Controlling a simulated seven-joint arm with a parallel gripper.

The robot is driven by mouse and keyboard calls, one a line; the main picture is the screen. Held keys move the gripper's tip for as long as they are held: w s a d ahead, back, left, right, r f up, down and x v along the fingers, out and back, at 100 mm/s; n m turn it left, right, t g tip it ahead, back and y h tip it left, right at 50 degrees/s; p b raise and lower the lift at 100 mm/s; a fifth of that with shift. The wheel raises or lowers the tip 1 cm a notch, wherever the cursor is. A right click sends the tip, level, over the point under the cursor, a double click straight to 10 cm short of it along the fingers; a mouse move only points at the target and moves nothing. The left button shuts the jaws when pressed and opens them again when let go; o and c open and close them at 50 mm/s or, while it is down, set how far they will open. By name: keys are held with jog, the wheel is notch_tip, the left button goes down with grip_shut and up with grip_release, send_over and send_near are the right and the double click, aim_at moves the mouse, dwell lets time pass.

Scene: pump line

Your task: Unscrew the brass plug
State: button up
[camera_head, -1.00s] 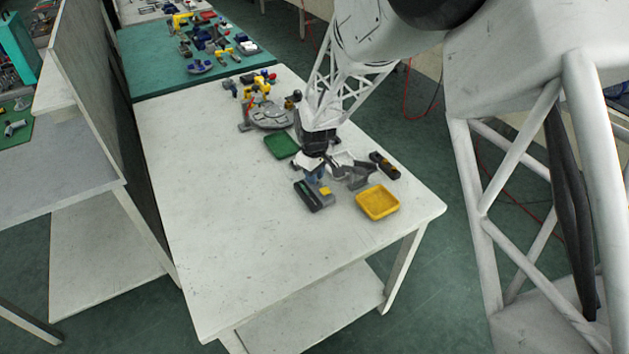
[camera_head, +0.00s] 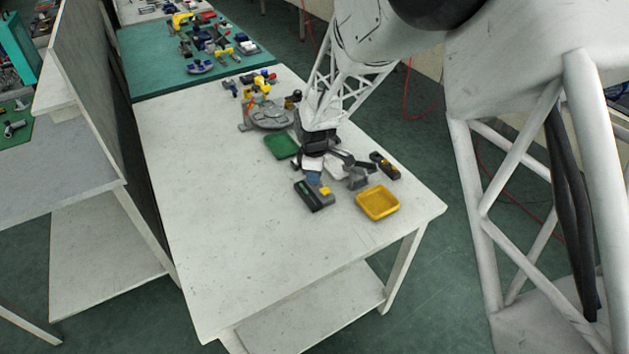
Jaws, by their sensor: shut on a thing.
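My gripper (camera_head: 322,174) is low over the right part of the white table, between the green tray and the yellow tray. It is shut, and what its fingertips hold is too small and covered to make out. I cannot pick out the brass plug; it appears to be hidden at the fingertips. A grey metal body (camera_head: 357,179), perhaps part of the pump, stands just right of my gripper. My gripper and wrist cover part of it.
A yellow tray (camera_head: 378,203) lies in front. A dark box with a yellow part (camera_head: 313,196) and a black tool (camera_head: 384,165) lie close by. A green tray (camera_head: 281,146) and a round grey fixture (camera_head: 270,115) are farther back. The white table (camera_head: 230,230) is clear at left and front.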

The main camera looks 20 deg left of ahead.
jog(key=o, duration=0.6)
jog(key=shift+r, duration=0.15)
jog(key=shift+r, duration=2.1)
jog(key=shift+m, duration=0.4)
